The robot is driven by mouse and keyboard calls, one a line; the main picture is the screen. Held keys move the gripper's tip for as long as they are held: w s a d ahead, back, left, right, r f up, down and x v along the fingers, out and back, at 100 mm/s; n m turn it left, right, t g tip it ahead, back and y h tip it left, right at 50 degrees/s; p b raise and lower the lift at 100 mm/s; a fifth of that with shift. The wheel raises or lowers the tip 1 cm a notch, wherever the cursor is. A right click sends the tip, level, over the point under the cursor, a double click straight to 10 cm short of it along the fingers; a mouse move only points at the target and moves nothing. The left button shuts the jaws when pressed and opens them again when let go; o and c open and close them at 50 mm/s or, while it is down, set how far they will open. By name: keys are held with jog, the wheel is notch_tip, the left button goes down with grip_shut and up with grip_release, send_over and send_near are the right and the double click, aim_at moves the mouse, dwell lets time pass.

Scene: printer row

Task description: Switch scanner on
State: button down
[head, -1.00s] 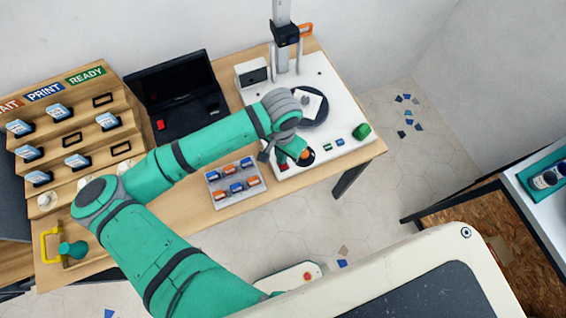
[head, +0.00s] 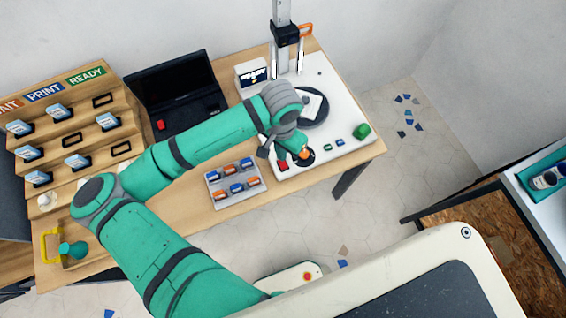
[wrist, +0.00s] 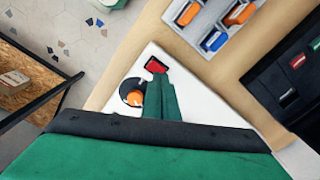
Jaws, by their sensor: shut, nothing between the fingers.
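The scanner is a white base (head: 325,110) at the right end of the table, with a dark round turntable (head: 309,108) and a tall column (head: 283,45). Its small display (head: 255,78) is lit with a picture, and the upright bars (head: 300,57) beside the column glow white. A red rocker switch (head: 283,166) sits at the near left corner of the base; it also shows in the wrist view (wrist: 156,65). My gripper (wrist: 161,80) is shut and empty, its tips close to the red switch; contact cannot be told. An orange knob (wrist: 135,98) on a black disc is beside the fingers.
A grey tray (head: 211,195) of orange and blue pieces stands left of the scanner. A black open case (head: 180,95) and a wooden stepped rack (head: 75,130) stand further left.

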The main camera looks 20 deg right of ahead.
jog(key=shift+r, duration=1.95)
